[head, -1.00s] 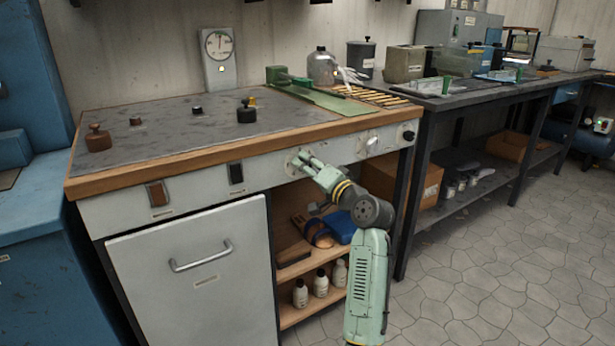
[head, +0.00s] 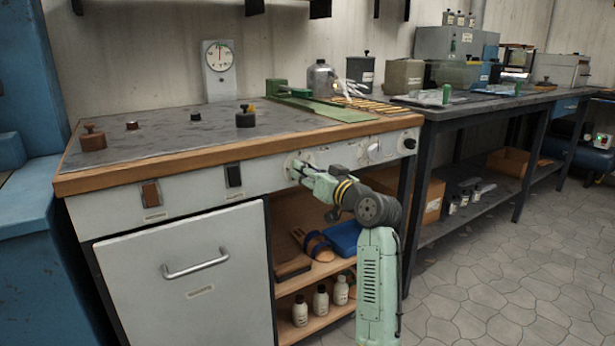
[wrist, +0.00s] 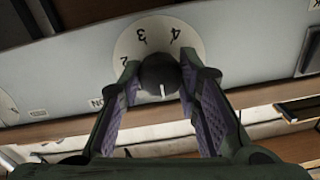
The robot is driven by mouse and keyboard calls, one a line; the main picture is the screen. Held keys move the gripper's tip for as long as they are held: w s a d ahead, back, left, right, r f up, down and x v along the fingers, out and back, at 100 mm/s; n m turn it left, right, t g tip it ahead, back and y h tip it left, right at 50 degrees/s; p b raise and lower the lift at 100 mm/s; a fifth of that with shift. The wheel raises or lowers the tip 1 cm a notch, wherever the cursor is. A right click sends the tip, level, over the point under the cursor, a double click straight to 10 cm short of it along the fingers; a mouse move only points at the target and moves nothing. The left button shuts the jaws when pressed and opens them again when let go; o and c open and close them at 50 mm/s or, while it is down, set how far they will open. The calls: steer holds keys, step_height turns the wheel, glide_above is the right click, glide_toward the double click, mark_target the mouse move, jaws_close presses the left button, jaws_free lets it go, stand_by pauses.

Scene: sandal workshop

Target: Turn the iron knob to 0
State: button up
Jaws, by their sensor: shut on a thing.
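The iron knob (wrist: 160,76) is round and dark, with a short white pointer line, in the wrist view. It sits on a pale round dial plate (wrist: 128,42) on the panel. The figures 2, 3 and 4 show on the plate; the pointer line faces down in the picture, away from them. The rest of the scale is hidden. My gripper (wrist: 166,84) is shut on the knob, one finger on each side. In the head view my gripper (head: 298,172) is at the front panel of the bench and hides most of the knob.
The workbench (head: 230,155) has a wooden front edge just above my gripper. A white knob (head: 374,149) and a dark knob (head: 409,143) are to the right on the panel. Open shelves with bottles (head: 321,300) lie below.

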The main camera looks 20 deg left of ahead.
steer(key=shift+n, duration=0.3)
steer(key=o, duration=1.1)
steer(key=shift+o, duration=0.2)
steer(key=v, duration=1.2)
steer(key=shift+a+r, duration=0.1)
